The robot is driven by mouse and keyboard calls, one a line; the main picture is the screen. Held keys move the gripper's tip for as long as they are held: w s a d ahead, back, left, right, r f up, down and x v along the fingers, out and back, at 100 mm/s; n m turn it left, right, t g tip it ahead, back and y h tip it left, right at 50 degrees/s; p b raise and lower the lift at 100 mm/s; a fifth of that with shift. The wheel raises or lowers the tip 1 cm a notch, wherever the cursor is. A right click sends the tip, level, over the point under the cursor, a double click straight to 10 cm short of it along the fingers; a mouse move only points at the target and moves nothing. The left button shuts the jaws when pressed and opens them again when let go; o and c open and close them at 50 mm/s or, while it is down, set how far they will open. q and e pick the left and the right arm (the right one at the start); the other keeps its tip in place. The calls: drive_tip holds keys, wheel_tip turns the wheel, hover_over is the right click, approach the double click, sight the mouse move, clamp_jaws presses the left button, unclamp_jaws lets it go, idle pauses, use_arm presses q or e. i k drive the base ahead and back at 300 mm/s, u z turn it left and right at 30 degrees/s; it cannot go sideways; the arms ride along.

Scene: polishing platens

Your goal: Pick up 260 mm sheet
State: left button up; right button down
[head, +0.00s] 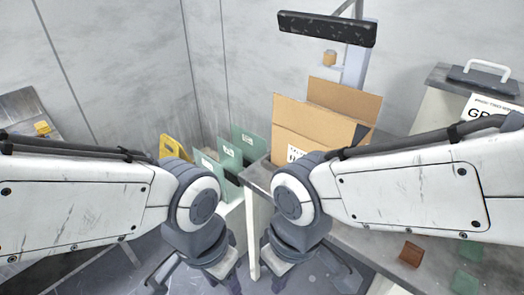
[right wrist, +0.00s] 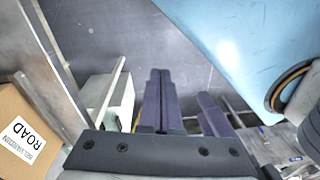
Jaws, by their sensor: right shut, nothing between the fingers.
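I cannot make out which thing is the 260 mm sheet. Green upright bins or dividers with white labels (head: 230,152) stand behind my arms in the head view, and their labels are too small to read. My right gripper (right wrist: 160,78) shows in the right wrist view with its two dark fingers together and nothing between them. It points down over a grey floor, apart from anything around it. In the head view my arm links cover much of the lower middle. I cannot make out my left gripper's fingers.
An open cardboard box (head: 318,118) sits on a grey table, right of the green bins. Small brown (head: 412,254) and green (head: 467,283) pieces lie at the lower right. A light blue surface (right wrist: 235,40) fills the upper right of the right wrist view.

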sight(253, 146)
drive_tip(key=u, duration=0.55)
drive_tip(key=i, duration=0.55)
drive_tip(key=u, duration=0.95)
drive_tip(key=i, duration=1.3)
drive_tip(key=z, duration=0.8)
drive_tip(key=i, duration=0.5)
drive_tip(key=z, duration=0.55)
